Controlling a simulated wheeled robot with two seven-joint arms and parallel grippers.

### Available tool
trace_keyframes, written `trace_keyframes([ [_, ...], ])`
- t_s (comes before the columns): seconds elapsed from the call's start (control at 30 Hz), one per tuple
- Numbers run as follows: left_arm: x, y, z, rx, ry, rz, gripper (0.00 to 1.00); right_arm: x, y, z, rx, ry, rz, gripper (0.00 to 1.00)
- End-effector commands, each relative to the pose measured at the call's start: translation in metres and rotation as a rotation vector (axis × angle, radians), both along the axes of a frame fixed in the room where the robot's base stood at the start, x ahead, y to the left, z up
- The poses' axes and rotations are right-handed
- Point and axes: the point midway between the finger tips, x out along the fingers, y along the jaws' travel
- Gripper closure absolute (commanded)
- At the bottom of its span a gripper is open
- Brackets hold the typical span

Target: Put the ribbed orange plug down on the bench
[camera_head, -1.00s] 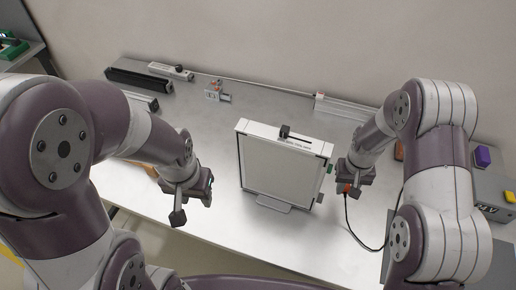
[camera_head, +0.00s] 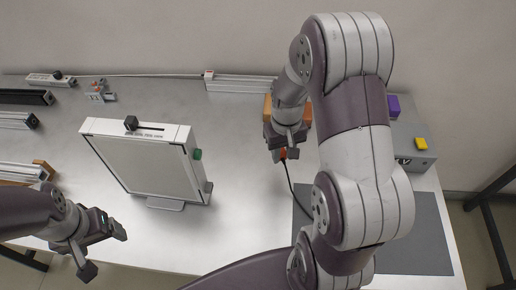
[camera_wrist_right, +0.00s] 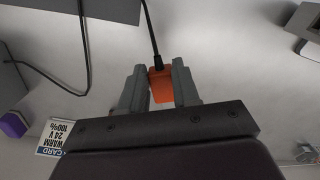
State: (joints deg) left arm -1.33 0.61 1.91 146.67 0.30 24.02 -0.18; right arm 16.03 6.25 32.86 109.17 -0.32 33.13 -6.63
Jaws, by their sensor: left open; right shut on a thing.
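The orange plug (camera_head: 281,155) is between the fingers of my right gripper (camera_head: 286,148), with a black cable running from it. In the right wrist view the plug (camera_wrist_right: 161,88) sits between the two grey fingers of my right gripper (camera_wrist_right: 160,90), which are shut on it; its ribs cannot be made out. The plug is over the bench (camera_head: 240,205), right of the lightbox; I cannot tell whether it touches the surface. My left gripper (camera_head: 97,250) is open and empty at the front left, near the bench's front edge.
The white lightbox (camera_head: 150,170) stands left of my right gripper. A grey mat (camera_head: 415,245) and a grey box (camera_head: 412,150) with a yellow button (camera_head: 420,143) are at the right, by a purple block (camera_head: 393,105). Bare bench lies between lightbox and mat.

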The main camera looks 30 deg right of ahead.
Motion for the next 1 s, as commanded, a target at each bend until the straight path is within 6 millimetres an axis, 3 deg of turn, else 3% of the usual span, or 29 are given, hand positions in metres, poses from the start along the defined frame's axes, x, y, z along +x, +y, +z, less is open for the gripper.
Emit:
trace_keyframes([
  [0.1,0.000,0.000,0.006,0.000,0.000,0.000,0.19,0.034,0.003,-0.019,0.000,0.002,0.003,1.00],
  [0.3,0.000,0.000,0.009,0.000,0.000,0.000,0.19,0.064,0.006,-0.038,0.000,0.001,0.000,1.00],
  [0.53,0.000,0.000,0.016,0.000,0.000,0.000,0.19,0.065,0.006,-0.075,0.000,0.002,0.000,1.00],
  [0.93,0.000,0.000,0.012,0.000,0.001,0.000,0.19,0.066,0.006,-0.084,0.000,-0.001,0.000,1.00],
  [0.97,0.000,0.000,0.012,0.000,0.001,0.000,0.19,0.066,0.006,-0.084,0.000,-0.001,0.000,0.66],
  [1.0,0.000,0.000,0.013,0.000,0.001,0.000,0.19,0.066,0.006,-0.083,0.000,-0.001,0.000,0.53],
])
